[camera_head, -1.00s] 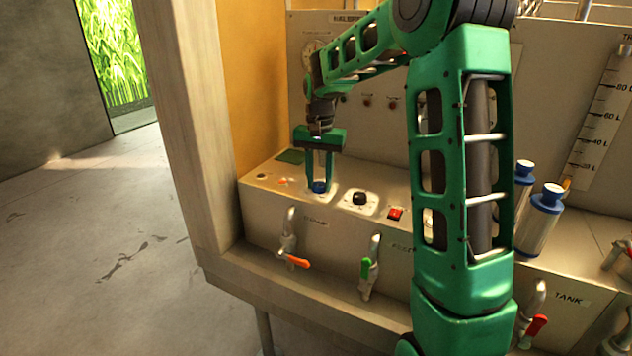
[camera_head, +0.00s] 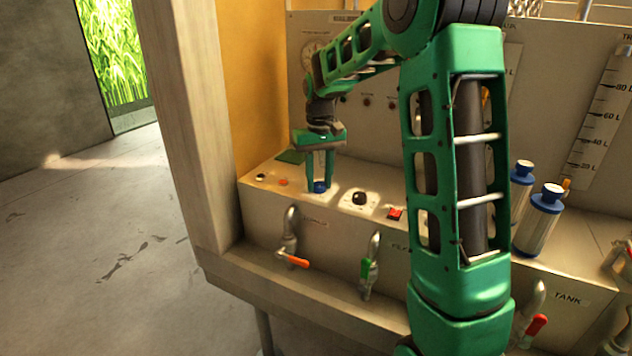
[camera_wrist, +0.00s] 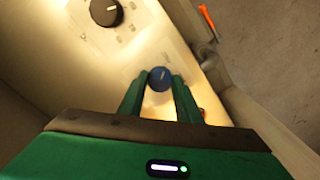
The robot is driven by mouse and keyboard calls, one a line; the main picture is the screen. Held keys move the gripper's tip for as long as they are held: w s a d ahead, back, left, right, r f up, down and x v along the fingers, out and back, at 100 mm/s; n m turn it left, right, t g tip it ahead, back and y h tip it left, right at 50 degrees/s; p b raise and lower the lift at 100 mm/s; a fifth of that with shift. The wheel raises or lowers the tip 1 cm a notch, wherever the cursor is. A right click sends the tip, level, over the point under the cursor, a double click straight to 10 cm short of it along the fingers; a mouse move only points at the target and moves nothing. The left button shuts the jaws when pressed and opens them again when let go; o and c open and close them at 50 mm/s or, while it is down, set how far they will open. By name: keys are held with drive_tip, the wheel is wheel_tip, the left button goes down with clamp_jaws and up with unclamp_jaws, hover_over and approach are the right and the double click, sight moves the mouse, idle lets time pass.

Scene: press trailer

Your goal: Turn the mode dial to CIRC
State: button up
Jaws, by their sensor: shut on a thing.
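A blue dial (camera_head: 320,187) sits on the sloped top of the control panel (camera_head: 262,203). My gripper (camera_head: 319,184) points down over it, its two green fingers on either side of the knob. In the wrist view the blue dial (camera_wrist: 159,79) is between the fingertips (camera_wrist: 158,84), and a white pointer line shows on its top. My gripper is shut on it. A black dial (camera_head: 359,198) stands to the right, with small marks around it; it also shows in the wrist view (camera_wrist: 106,12). The marks are too small to read.
A red switch (camera_head: 395,214) is right of the black dial. Below, on the front face, are taps with an orange handle (camera_head: 293,261) and a green handle (camera_head: 367,268). Blue-capped cylinders (camera_head: 540,220) stand at the right. A wooden post (camera_head: 185,120) rises at the left.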

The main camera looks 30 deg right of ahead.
sight(319, 183)
idle(0.4)
drive_tip(key=o, duration=1.1)
drive_tip(key=shift+r, duration=0.1)
wheel_tip(319, 183, up, 11)
drive_tip(key=shift+w+f, duration=0.1)
drive_tip(key=shift+f, duration=0.1)
drive_tip(key=s+f+m, duration=0.1)
drive_tip(key=s+f, duration=0.2)
drive_tip(key=s, duration=0.9)
drive_tip(key=s+f+m, duration=0.1)
drive_tip(key=s+f, duration=0.3)
drive_tip(key=s, duration=0.8)
drive_tip(key=s+d+f+m, duration=0.1)
drive_tip(key=s+f, duration=0.3)
drive_tip(key=s, duration=0.9)
drive_tip(key=shift+f+m, duration=0.1)
drive_tip(key=shift+m, duration=0.5)
